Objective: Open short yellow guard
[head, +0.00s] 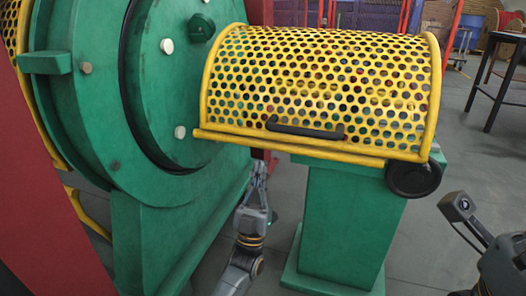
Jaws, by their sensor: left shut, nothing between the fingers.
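The short yellow guard (330,75) is a curved perforated cover with a yellow tube frame, in the centre and upper right of the head view. It is down over the machine. Its black handle (304,130) sits on the lower front edge. My left gripper (259,172) is below the guard's lower edge, left of the handle and apart from it; its fingers point up and are together with nothing between them.
A large green round housing (95,110) stands left of the guard, with a red panel (45,200) before it. A green pedestal (340,220) stands below the guard. A black round knob (413,180) hangs at the guard's right corner. A dark table (505,75) stands back right.

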